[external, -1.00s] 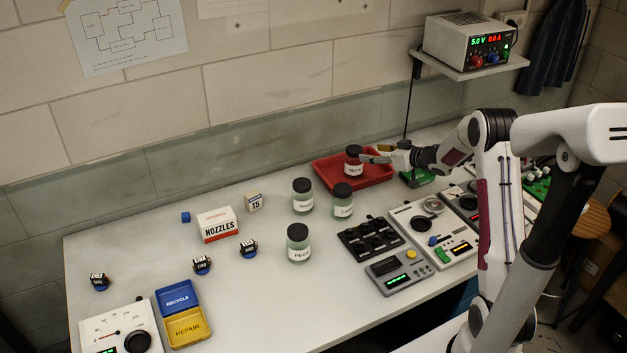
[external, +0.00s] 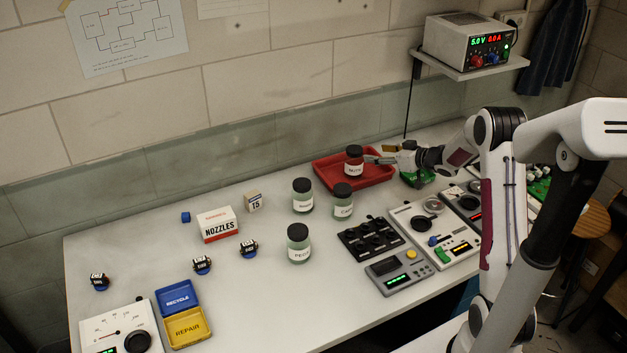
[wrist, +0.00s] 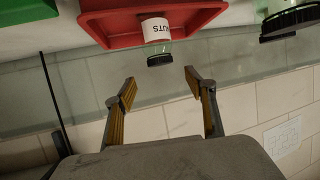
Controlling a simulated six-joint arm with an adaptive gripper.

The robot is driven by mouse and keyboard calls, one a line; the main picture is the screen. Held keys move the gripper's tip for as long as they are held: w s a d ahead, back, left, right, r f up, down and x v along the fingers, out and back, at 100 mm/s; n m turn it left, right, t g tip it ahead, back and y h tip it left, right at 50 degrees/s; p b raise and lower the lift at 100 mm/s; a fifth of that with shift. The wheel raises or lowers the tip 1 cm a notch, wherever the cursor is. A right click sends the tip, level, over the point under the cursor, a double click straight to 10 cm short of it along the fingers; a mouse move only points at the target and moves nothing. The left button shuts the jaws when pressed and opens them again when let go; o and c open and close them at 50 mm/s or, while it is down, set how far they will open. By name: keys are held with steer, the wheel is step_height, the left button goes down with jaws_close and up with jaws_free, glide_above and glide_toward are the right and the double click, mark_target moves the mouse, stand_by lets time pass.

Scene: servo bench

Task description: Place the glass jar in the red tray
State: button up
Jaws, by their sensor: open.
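A glass jar with a black lid and a white label reading NUTS (external: 353,163) stands upright in the red tray (external: 378,176) at the back of the bench. In the wrist view the jar (wrist: 156,32) shows against the red tray (wrist: 205,14), just beyond my fingertips. My gripper (external: 372,159) is at the right side of the jar in the external view. In the wrist view my gripper (wrist: 157,84) has its two fingers spread apart with nothing between them.
Three similar lidded jars (external: 303,197) (external: 342,201) (external: 298,244) stand left and in front of the tray. A black knob panel (external: 370,237) and instruments (external: 434,232) lie front right. The wall is close behind.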

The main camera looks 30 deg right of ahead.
steer(key=s+a+r+m+g+h, duration=0.1)
steer(key=s+r+m+g+h, duration=0.15)
steer(key=s+r+h, duration=0.85)
steer(key=s+a+g+y, duration=0.1)
steer(key=s+a, duration=0.3)
steer(key=s, duration=0.7)
steer(key=s+a+g+y, duration=0.2)
steer(key=s+a+y, duration=0.1)
steer(key=s, duration=0.8)
steer(key=s+a+f+g+y, duration=0.1)
steer(key=s+a, duration=0.5)
steer(key=s, duration=0.6)
steer(key=shift+m+g+y, duration=0.35)
steer(key=shift+g+y, duration=0.1)
steer(key=shift+y, duration=0.65)
